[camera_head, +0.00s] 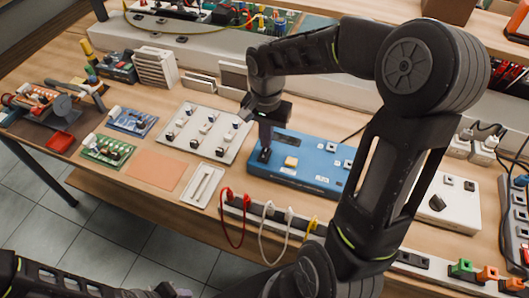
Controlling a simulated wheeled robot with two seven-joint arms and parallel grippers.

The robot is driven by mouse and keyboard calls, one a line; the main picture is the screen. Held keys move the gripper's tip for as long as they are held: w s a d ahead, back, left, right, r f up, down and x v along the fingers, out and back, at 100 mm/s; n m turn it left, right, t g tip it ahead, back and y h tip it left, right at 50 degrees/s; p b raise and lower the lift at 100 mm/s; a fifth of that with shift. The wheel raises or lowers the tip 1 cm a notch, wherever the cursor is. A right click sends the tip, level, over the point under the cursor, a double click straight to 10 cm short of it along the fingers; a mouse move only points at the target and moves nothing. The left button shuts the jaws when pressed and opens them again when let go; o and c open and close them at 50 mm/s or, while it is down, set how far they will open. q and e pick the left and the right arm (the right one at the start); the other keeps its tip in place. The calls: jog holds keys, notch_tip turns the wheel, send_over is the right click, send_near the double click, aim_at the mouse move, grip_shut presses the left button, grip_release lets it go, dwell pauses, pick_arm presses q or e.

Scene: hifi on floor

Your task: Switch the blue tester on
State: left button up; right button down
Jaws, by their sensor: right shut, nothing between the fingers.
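The blue tester (318,176) is a long blue box lying on the wooden bench near the middle of the view. It has a yellow-cream button (291,162) and several small parts on its top face. My right gripper (264,154) points down at the left end of the tester, with its fingers closed and nothing between them. The tips are at or just above a dark part there, which they mostly hide; contact cannot be told. My right forearm covers the tester's right end. My left arm lies low at the bottom left; its gripper end (172,291) is partly cut off by the frame edge.
A white panel with several switches (190,146) lies left of the tester. A small white tray (203,184) and a strip with red, white and yellow leads (268,215) lie in front. A white box with a black knob (446,204) stands right. An orange mat (157,172) is bare.

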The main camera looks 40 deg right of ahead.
jog(key=shift+f+b, duration=0.75)
jog(key=shift+f, duration=0.2)
dwell(0.3)
jog(key=shift+r, duration=0.15)
jog(key=shift+r+p, duration=2.45)
jog(key=shift+r, duration=1)
